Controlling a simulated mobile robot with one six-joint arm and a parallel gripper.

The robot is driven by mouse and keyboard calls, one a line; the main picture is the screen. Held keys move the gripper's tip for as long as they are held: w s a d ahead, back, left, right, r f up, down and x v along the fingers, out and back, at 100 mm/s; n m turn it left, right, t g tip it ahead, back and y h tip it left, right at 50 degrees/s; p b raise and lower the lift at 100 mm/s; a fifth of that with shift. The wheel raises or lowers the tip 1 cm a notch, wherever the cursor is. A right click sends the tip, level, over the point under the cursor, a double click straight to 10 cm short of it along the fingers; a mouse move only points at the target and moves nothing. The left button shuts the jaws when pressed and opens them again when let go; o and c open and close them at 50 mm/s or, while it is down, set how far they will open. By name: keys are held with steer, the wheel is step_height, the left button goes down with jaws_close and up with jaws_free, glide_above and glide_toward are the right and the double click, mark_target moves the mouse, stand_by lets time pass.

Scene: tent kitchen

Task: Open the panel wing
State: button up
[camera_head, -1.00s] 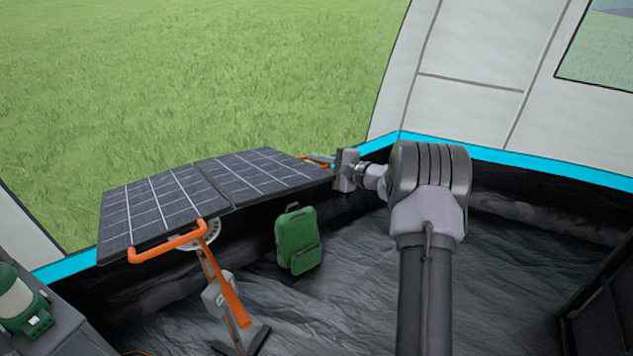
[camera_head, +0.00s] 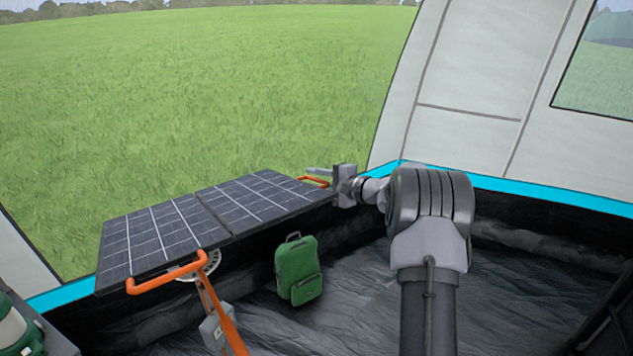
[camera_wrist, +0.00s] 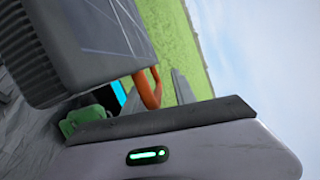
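The solar panel (camera_head: 200,223) lies spread with two dark wings side by side, the right one (camera_head: 262,200) joined to the left at a seam. An orange handle (camera_head: 165,275) is at its near left and another orange handle (camera_head: 315,181) at its far right end. My gripper (camera_head: 319,171) is at that right end, its grey fingers just above and beside the far handle. Whether the fingers touch the handle or have a gap is unclear.
A green backpack (camera_head: 298,272) stands on the dark tent floor below the panel. The orange stand (camera_head: 218,318) carries the panel. A green and white item is at the lower left. Tent wall is at the right; grass lies beyond.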

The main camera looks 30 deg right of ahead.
steer(key=shift+d+f, duration=0.1)
steer(key=shift+f, duration=0.05)
steer(key=p+v, duration=0.2)
steer(key=v, duration=1.5)
steer(key=shift+s+p, duration=0.2)
steer(key=shift+p, duration=0.2)
